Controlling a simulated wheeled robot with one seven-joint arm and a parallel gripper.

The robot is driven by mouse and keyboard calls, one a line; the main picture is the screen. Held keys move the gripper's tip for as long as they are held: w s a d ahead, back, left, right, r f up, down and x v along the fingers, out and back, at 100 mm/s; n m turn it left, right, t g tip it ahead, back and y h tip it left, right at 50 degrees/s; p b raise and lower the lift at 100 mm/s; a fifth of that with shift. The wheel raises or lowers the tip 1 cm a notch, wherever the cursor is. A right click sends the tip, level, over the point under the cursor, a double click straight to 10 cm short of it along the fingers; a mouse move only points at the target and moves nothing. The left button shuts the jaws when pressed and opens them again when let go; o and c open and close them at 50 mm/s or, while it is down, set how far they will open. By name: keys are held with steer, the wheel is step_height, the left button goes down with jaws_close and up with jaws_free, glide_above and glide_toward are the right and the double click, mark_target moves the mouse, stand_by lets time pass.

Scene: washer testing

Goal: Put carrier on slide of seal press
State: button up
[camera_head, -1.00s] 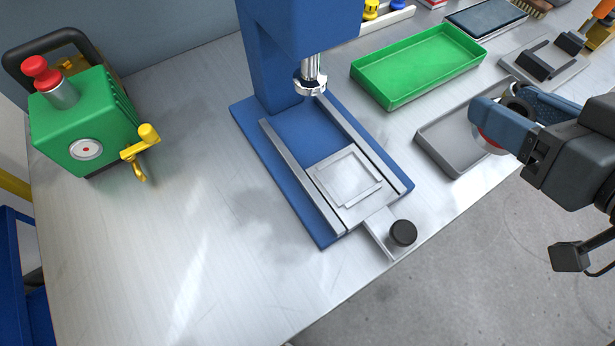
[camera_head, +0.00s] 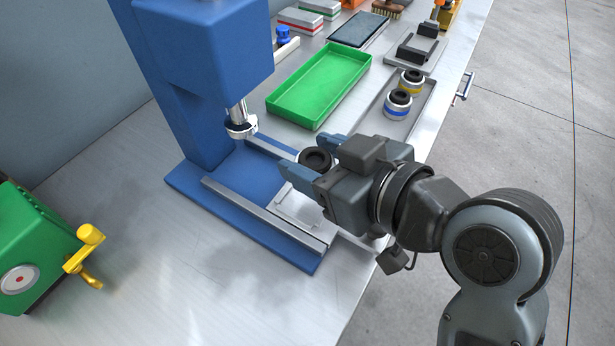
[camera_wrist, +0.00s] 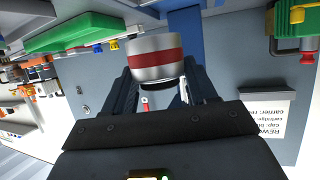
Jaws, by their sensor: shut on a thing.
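The carrier (camera_head: 315,157) is a short round piece with a dark ring on top; the wrist view shows its silver side and red band (camera_wrist: 155,62). My gripper (camera_head: 311,160) is shut on it, with one finger on each side. The blue seal press (camera_head: 190,85) stands left of my gripper. Its slide (camera_head: 292,207) is a pale plate between two grey rails, partly covered by my gripper. The carrier appears above the slide's right part; I cannot tell the exact gap. The slide's black knob is hidden.
A grey tray (camera_head: 422,112) holds two similar pieces with yellow and blue bands. A green tray (camera_head: 320,85) lies behind the press base. A green machine with a yellow handle (camera_head: 83,262) stands at the left. The bench between it and the press is clear.

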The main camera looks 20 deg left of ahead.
steer(key=shift+s+a+f, duration=0.25)
steer(key=shift+a+f, duration=0.1)
steer(key=shift+a, duration=0.1)
steer(key=shift+f, duration=1.95)
steer(key=shift+f, duration=0.15)
steer(key=o, duration=1.2)
steer(key=shift+c, duration=0.2)
steer(key=shift+d+r, duration=0.15)
steer(key=shift+r, duration=0.05)
steer(key=v, duration=1.1)
steer(key=shift+s+d, duration=0.25)
steer(key=shift+d, duration=0.05)
steer(key=shift+r, duration=0.1)
